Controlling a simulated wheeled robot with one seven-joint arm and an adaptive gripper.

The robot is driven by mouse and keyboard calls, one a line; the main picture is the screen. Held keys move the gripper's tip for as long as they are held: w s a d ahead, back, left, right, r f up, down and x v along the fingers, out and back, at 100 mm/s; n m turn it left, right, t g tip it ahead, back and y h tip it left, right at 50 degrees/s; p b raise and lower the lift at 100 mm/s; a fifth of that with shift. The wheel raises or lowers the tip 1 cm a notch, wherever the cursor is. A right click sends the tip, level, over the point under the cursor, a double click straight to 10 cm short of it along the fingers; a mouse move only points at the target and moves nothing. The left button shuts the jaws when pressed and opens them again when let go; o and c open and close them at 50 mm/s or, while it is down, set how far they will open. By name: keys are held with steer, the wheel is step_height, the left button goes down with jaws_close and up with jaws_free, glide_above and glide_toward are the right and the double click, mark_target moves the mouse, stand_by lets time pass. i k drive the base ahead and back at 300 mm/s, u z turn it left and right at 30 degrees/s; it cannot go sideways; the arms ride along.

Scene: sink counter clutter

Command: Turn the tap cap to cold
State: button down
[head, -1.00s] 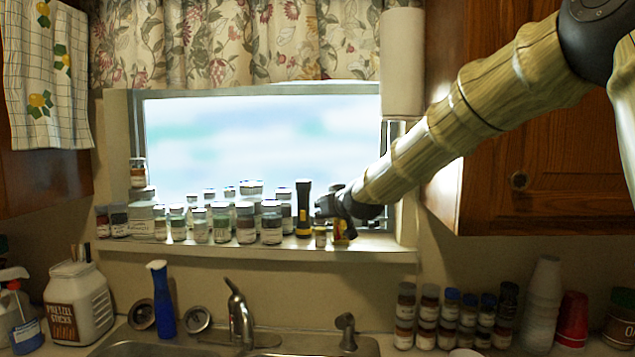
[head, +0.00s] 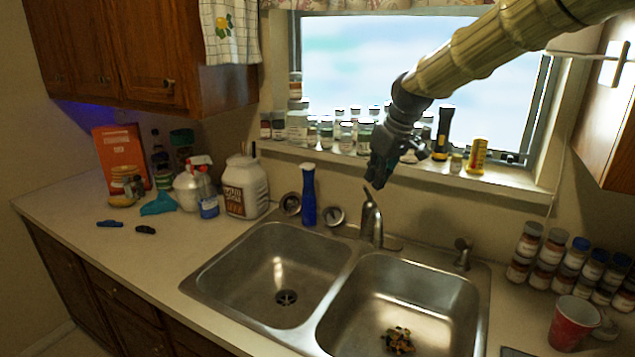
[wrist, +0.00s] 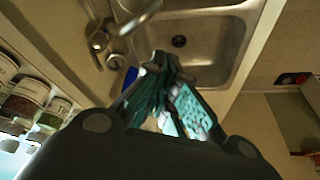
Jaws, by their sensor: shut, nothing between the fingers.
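The chrome tap (head: 372,222) stands behind the divider of the double sink, with its lever cap tilted up at the top. My gripper (head: 376,182) is just above the lever, fingers pointing down. I cannot tell if it touches the cap. In the wrist view the teal-padded fingers (wrist: 168,66) are together and hold nothing. A chrome part that looks like the tap spout (wrist: 140,17) shows beyond them at the top edge. The cap itself is not clear there.
A blue bottle (head: 308,196) stands left of the tap between two round metal strainers. Jars line the window sill behind my gripper, with a black and yellow flashlight (head: 443,134). A soap dispenser (head: 463,253) is right of the tap. The left basin (head: 270,262) is empty.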

mark_target(367, 208)
steer(key=z, duration=0.35)
steer(key=k, duration=0.15)
steer(key=u, duration=1.3)
steer(key=i, duration=0.6)
steer(key=z, duration=0.75)
steer(key=i, duration=0.5)
steer(key=z, duration=0.45)
